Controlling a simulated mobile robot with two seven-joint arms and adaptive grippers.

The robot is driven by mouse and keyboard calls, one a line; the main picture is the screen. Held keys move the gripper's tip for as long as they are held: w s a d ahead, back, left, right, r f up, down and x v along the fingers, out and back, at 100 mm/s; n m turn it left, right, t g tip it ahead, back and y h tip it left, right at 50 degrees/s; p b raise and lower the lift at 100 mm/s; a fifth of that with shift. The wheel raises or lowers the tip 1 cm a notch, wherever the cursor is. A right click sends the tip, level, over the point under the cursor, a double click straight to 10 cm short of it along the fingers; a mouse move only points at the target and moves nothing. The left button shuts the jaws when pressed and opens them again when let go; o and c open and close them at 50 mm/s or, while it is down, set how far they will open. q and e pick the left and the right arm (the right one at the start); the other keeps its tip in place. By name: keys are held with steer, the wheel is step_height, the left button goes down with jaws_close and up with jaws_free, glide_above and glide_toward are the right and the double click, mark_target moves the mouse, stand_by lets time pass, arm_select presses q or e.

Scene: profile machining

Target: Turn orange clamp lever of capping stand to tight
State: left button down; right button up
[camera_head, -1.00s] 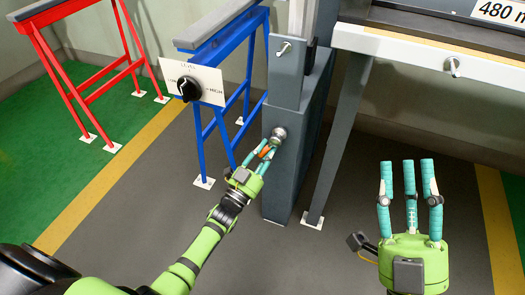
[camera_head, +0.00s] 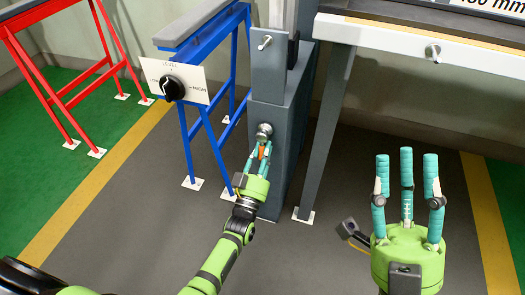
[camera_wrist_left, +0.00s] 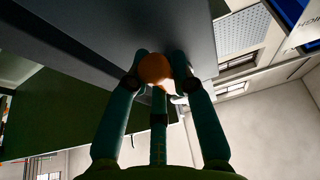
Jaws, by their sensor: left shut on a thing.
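The grey capping stand (camera_head: 272,165) stands in the middle of the head view. A round metal hub (camera_head: 264,130) sits on its front face, with the orange clamp lever (camera_head: 262,152) below it. My left gripper (camera_head: 260,148) is shut on the orange lever, its teal fingers around it. In the left wrist view the lever's rounded orange end (camera_wrist_left: 155,69) shows between the fingertips, close to the grey face; the rest of the lever is hidden. My right gripper (camera_head: 407,165) is open and empty at the right, fingers pointing up.
A level dial (camera_head: 172,87) on a white plate is left of the stand, before a blue trestle (camera_head: 207,130). A red trestle (camera_head: 60,90) stands further left. A table with a grey leg (camera_head: 325,130) is to the right. The grey floor in front is clear.

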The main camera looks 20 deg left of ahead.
arm_select(q)
steer(key=shift+d+r, duration=0.1)
steer(key=c, duration=1)
jaws_free()
steer(key=shift+c, duration=0.2)
steer(key=v, duration=1.2)
